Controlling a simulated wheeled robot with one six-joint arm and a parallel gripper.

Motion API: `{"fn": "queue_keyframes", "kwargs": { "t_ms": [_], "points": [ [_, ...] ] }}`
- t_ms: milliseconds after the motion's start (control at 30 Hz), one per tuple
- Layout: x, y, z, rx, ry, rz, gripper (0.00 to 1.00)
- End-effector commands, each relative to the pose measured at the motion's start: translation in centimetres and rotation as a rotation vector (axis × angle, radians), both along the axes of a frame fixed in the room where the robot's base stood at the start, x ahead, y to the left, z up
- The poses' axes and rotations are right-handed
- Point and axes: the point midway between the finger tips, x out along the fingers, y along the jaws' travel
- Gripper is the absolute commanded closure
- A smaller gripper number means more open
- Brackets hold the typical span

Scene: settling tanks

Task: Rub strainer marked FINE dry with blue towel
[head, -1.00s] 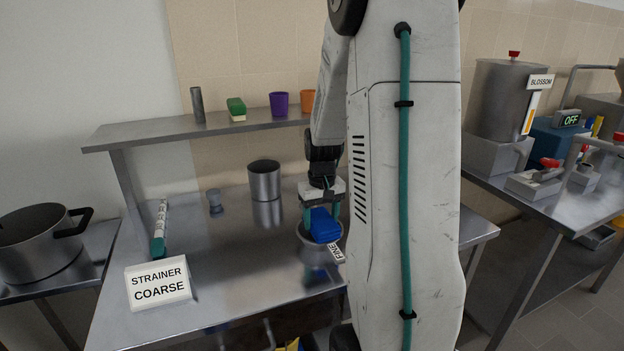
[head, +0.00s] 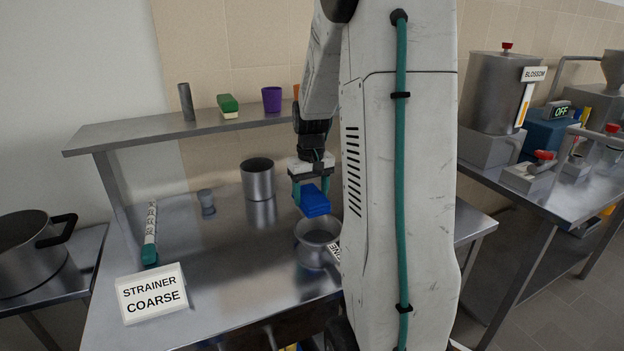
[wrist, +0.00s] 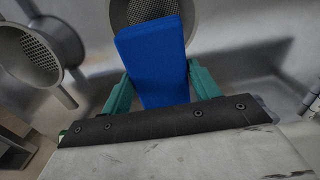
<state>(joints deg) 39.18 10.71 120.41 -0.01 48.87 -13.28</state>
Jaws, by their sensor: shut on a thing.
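A blue towel (head: 315,201), a folded block, is held between the teal fingers of my gripper (head: 310,192). It also shows in the wrist view (wrist: 155,62), gripped from both sides. The grey metal strainer with the FINE tag (head: 317,242) stands upright on the steel table, below and slightly in front of the towel. Its tag (head: 334,253) is partly hidden by my arm. The towel appears above the rim, apart from the strainer. In the wrist view a mesh-bottomed strainer (wrist: 184,14) shows partly behind the towel. Whether the strainer is wet cannot be told.
Another perforated strainer (wrist: 38,55) shows at left in the wrist view. A STRAINER COARSE sign (head: 152,294) stands at the table's front left. A shelf (head: 150,132) runs above. The table's middle is clear.

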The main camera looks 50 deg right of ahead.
Motion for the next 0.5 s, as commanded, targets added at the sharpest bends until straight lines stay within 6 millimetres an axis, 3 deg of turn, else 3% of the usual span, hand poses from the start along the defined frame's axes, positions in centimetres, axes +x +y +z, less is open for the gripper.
{"fn": "queue_keyframes", "kwargs": {
  "t_ms": [500],
  "points": [
    [0.3, 0.6, 4.0, 0.0, 0.0, 0.009, 0.6]
  ]
}}
